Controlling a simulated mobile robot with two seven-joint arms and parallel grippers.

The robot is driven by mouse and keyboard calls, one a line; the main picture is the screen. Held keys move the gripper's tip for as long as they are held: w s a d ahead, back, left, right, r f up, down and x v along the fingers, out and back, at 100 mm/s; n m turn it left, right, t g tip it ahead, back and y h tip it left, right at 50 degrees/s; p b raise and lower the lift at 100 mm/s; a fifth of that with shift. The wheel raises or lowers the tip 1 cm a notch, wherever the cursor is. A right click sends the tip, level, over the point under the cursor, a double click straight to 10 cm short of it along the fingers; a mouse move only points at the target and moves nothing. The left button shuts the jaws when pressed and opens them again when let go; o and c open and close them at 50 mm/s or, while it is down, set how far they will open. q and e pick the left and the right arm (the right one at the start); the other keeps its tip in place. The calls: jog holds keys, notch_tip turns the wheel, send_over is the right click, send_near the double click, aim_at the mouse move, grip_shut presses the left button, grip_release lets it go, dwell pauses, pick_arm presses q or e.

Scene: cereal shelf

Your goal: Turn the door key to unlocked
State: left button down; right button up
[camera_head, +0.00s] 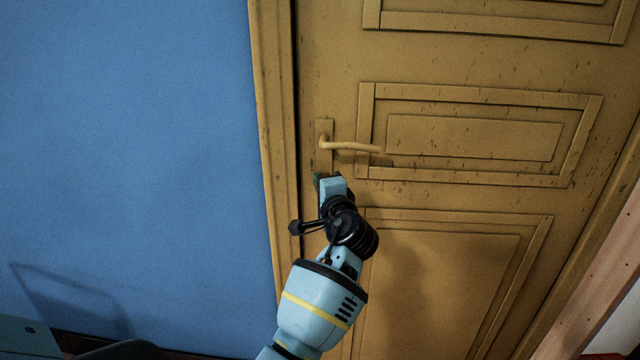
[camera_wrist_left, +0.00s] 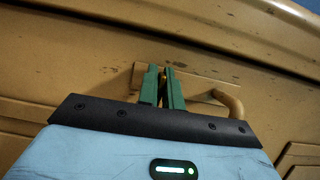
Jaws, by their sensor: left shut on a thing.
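The tan door (camera_head: 450,195) stands closed in its frame, with a lock plate (camera_head: 324,130) and a lever handle (camera_head: 350,146) pointing right. My left gripper (camera_head: 326,179) is at the lower end of the plate, just below the handle. In the left wrist view the green fingers of my left gripper (camera_wrist_left: 165,80) are shut on the key (camera_wrist_left: 168,74). Only a small brass-coloured bit of the key shows between them, so its angle cannot be told. The handle also shows in that view (camera_wrist_left: 229,101), just right of the fingers. My right gripper is not in view.
A blue wall (camera_head: 130,140) lies left of the door frame (camera_head: 271,130). The lever handle sticks out close above my left gripper. A pale wooden frame or edge (camera_head: 600,270) stands at the right.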

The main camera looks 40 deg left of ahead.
pick_arm(q)
jog(key=c, duration=1.6)
grip_release()
jog(key=shift+s+d, duration=0.1)
jog(key=v, duration=0.7)
jog(key=shift+s+d, duration=0.2)
